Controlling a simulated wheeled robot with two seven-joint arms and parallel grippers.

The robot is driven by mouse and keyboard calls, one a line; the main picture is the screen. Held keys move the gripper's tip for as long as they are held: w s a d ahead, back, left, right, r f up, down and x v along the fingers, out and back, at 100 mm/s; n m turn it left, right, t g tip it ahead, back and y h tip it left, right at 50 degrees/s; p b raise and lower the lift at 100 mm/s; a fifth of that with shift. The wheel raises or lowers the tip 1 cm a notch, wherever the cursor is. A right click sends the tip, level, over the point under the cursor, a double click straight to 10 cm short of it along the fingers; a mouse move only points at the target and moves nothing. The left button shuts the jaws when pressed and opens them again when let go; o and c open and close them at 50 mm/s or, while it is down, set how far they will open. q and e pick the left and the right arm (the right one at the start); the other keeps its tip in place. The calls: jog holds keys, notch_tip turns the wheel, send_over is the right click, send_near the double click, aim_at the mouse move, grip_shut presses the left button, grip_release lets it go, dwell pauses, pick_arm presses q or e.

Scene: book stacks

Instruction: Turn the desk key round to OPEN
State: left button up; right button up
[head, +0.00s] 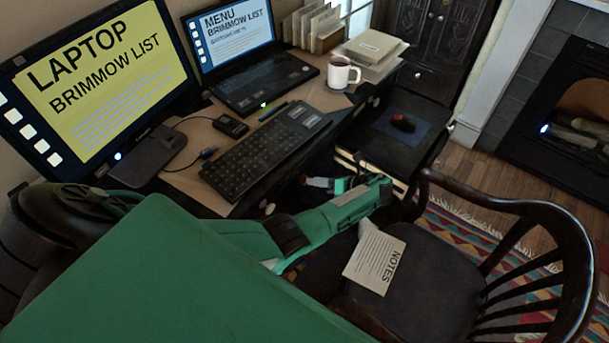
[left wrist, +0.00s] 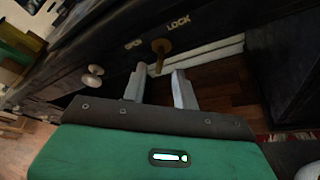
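The brass desk key (left wrist: 161,48) sits in the dark desk front in the left wrist view. The word LOCK shows to its upper right, and a smaller, unclear label is at its left. My left gripper (left wrist: 160,84) is open, its two pale fingers apart with nothing between them. The key is just beyond the fingertips, roughly in line with the gap, and appears apart from them. In the head view my left arm reaches to the desk front, where the gripper (head: 325,183) is partly hidden and the key cannot be made out. My right gripper is not in view.
A dark wooden chair (head: 425,275) with a NOTES sheet (head: 375,259) stands close to my arm. The desk top holds a keyboard (head: 265,150), a laptop (head: 258,80) and a mug (head: 340,73).

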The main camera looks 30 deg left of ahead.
aim_at(304, 178)
pick_arm(q)
jog(key=x, duration=0.5)
grip_shut()
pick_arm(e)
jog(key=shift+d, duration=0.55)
